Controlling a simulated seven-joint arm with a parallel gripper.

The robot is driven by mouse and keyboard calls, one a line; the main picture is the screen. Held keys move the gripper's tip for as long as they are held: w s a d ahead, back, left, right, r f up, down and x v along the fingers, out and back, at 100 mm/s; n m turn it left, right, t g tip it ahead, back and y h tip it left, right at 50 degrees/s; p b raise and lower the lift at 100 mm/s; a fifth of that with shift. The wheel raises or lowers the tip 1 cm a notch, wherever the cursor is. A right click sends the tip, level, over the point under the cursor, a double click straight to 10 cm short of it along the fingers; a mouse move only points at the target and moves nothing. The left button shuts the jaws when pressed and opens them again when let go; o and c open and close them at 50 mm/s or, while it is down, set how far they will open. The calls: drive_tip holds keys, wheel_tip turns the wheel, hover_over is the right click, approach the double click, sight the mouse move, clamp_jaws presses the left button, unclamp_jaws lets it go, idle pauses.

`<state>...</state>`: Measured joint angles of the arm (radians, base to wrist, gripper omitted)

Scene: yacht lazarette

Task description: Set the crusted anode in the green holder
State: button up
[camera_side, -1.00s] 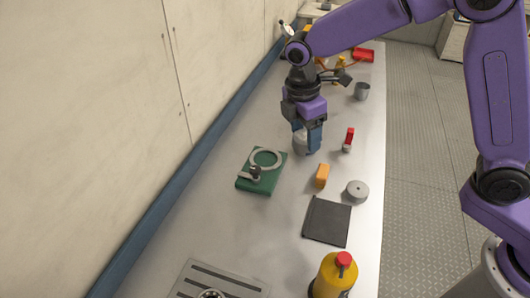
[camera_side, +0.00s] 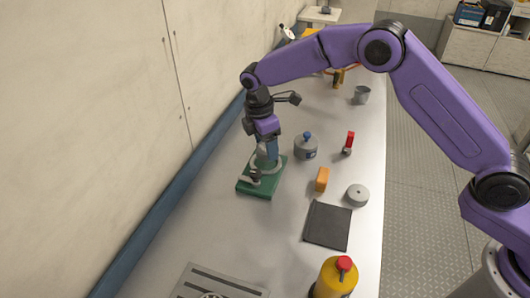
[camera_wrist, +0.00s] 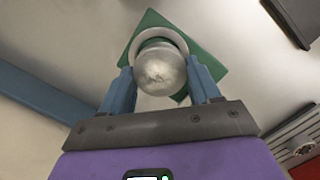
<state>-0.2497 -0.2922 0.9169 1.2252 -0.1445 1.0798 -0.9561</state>
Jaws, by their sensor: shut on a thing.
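My gripper (camera_side: 268,150) is shut on a pale, rough, rounded lump, the crusted anode (camera_wrist: 161,70), which shows between the two blue fingers in the wrist view. The green holder (camera_side: 250,187) lies flat on the bench, with a grey ring and a small dark clamp on top. It also shows behind the anode in the wrist view (camera_wrist: 208,61). My gripper is over the ring end of the holder. The anode overlaps the ring in the wrist view; I cannot tell whether it touches it. In the side view the fingers mostly hide the anode.
A grey pot with a blue knob (camera_side: 306,149) stands right of the holder. Nearby are a red-handled tool (camera_side: 348,143), an orange block (camera_side: 322,179), a grey disc (camera_side: 357,194), a dark mat (camera_side: 328,224) and a yellow bottle (camera_side: 335,278). Bench in front of the holder is clear.

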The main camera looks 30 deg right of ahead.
sight(265, 165)
drive_tip(key=shift+w+a+f, duration=0.1)
drive_tip(key=shift+w+f, duration=0.1)
drive_tip(key=shift+f, duration=1.55)
drive_tip(key=shift+f, duration=0.4)
drive_tip(key=shift+f, duration=0.15)
drive_tip(key=o, duration=1.6)
drive_tip(key=shift+s+f, duration=0.1)
drive_tip(key=shift+f, duration=0.1)
drive_tip(key=shift+c, duration=0.2)
drive_tip(key=shift+s, duration=0.1)
drive_tip(key=shift+a, duration=0.1)
drive_tip(key=r, duration=0.4)
drive_tip(key=a+r, duration=0.1)
drive_tip(key=r, duration=0.7)
drive_tip(key=shift+a+r, duration=0.15)
drive_tip(key=shift+a, duration=0.1)
drive_tip(key=shift+r, duration=0.55)
